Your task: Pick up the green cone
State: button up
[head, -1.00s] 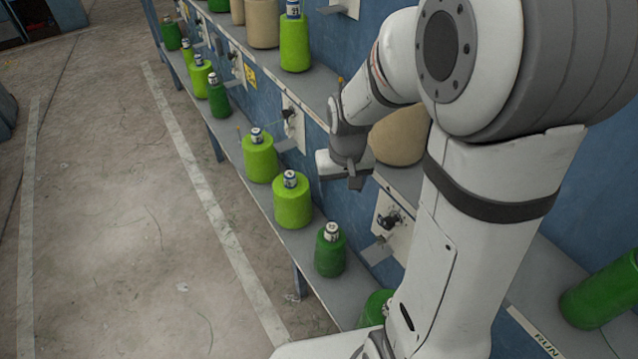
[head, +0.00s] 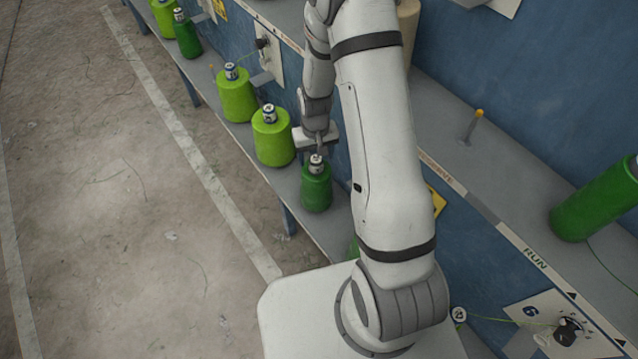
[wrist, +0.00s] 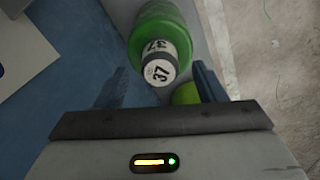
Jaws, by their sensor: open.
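A dark green cone (head: 316,188) stands upright on the lower grey shelf, with a white-labelled tube top. In the wrist view this green cone (wrist: 158,22) shows its tube end marked 37. My gripper (head: 318,143) is just above and behind the cone's top in the head view. In the wrist view my gripper (wrist: 161,76) is open, its two fingers to either side of the tube end. Nothing is held. I cannot tell whether a finger touches the cone.
Two lighter green cones (head: 273,138) (head: 237,97) stand close by along the shelf. A dark green cone (head: 598,202) lies on the upper shelf (head: 455,150) at right. A blue machine wall (head: 540,70) rises behind. The concrete floor (head: 100,200) at left is clear.

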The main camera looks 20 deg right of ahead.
notch_tip(320, 180, down, 2)
jog(key=shift+f, duration=0.1)
grip_shut()
dwell(0.7)
